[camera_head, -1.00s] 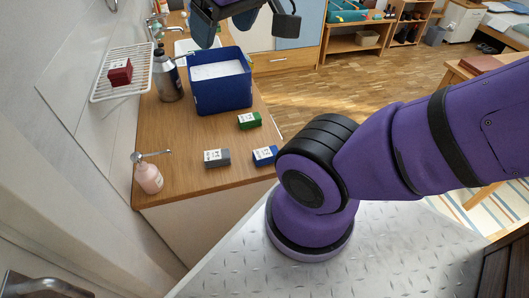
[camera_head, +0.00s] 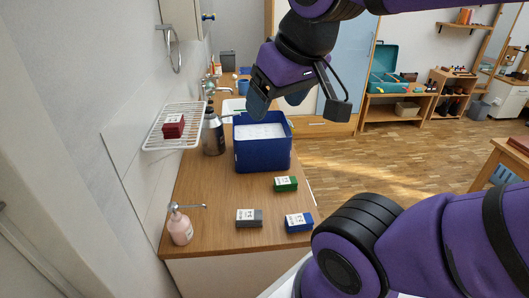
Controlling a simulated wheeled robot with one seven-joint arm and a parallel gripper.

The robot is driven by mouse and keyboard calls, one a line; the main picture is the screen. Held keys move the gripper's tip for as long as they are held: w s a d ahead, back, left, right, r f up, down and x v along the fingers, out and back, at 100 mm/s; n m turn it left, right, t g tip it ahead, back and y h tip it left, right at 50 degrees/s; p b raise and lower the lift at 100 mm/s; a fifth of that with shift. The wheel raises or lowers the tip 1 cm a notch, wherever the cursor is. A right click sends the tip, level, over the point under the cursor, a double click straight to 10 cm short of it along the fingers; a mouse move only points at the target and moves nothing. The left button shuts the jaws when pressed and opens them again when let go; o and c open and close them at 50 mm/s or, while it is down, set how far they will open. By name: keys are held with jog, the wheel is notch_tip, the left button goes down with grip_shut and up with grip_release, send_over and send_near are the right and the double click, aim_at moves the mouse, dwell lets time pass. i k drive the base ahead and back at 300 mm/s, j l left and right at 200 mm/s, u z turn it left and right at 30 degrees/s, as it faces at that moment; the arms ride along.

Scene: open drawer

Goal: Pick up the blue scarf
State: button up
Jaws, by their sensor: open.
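No thing that is plainly a scarf shows. A small blue block-shaped item (camera_head: 299,222) with a white label lies on the wooden counter at the front right, near its edge; I cannot tell whether it is folded cloth.
A grey labelled block (camera_head: 249,217) and a green one (camera_head: 285,184) lie near the blue item. A blue bin (camera_head: 263,156) with white contents stands behind them. A pink soap bottle (camera_head: 180,228), a dark bottle (camera_head: 213,135) and a white rack (camera_head: 160,140) with a red block are left.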

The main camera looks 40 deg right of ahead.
aim_at(298, 223)
jog(key=j+z, duration=0.1)
jog(key=z, duration=0.35)
jog(key=j+z, duration=0.1)
jog(key=z, duration=0.3)
jog(key=j+z, duration=0.1)
jog(key=z, duration=0.35)
jog(key=k+z, duration=0.1)
jog(key=z, duration=0.35)
jog(key=j+z, duration=0.1)
jog(key=z, duration=0.35)
jog(key=k, duration=0.05)
